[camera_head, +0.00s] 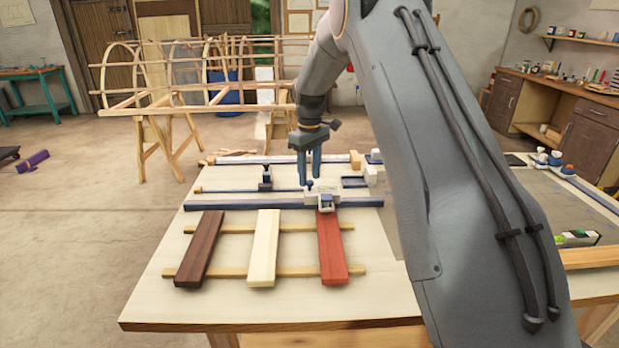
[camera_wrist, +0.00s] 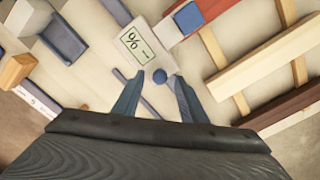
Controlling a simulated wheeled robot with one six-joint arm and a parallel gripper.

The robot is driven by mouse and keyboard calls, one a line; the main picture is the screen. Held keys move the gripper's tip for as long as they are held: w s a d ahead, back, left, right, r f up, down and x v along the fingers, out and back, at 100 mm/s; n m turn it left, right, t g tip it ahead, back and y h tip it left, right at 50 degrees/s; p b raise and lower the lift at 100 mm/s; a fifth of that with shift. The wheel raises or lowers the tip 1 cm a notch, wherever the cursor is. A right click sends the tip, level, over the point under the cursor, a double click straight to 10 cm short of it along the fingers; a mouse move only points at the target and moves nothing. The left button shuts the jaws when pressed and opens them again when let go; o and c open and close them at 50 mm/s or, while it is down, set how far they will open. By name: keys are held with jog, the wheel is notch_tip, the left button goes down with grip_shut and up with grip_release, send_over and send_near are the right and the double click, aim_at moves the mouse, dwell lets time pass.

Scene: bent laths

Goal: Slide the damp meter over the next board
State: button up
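The damp meter (camera_head: 322,194) is a white body with a blue knob, sitting at the far end of the red board (camera_head: 332,250). In the wrist view a pale panel with a % readout (camera_wrist: 138,43) lies beside the round blue knob (camera_wrist: 160,76). The cream board (camera_head: 263,250) lies left of the red one, and the dark brown board (camera_head: 201,250) is farther left. My gripper (camera_head: 310,182) points down over the meter. In the wrist view its fingers (camera_wrist: 160,84) are apart, with the knob between the tips and a gap on each side.
A long blue rail (camera_head: 225,204) runs behind the boards. The boards lie across two thin battens (camera_head: 232,272) on the pale table. A small dark clamp-like piece (camera_head: 265,177) and wooden blocks (camera_head: 356,160) stand farther back. My arm covers the table's right middle.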

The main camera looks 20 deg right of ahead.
notch_tip(320, 180, up, 7)
jog(key=shift+f+b, duration=0.15)
jog(key=shift+b, duration=0.7)
